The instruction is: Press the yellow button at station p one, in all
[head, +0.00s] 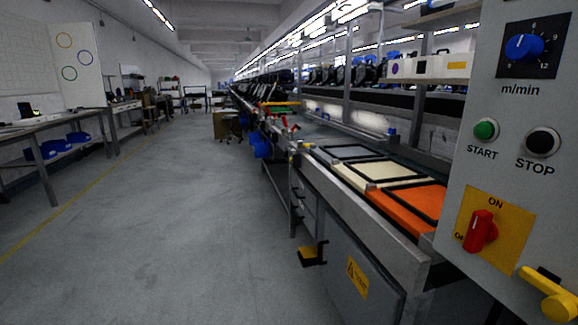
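Neither of my grippers shows in the head view. I cannot make out a button marked as station p one. A grey control panel (470,180) stands close on the right. It carries a green START button (486,130), a black STOP button (543,142), a blue speed knob (524,47) and a red switch (481,231) on a yellow plate. A yellow handle (550,295) sticks out at its lower right corner. Small yellow parts (307,145) sit on the line's edge farther back, too small to tell what they are.
A conveyor line runs away on the right, with orange (395,212), cream (352,176) and grey panels on it. A yellow and black pedal-like part (312,254) juts out below its edge. Workbenches (50,130) line the left wall. The grey floor (160,230) between is clear.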

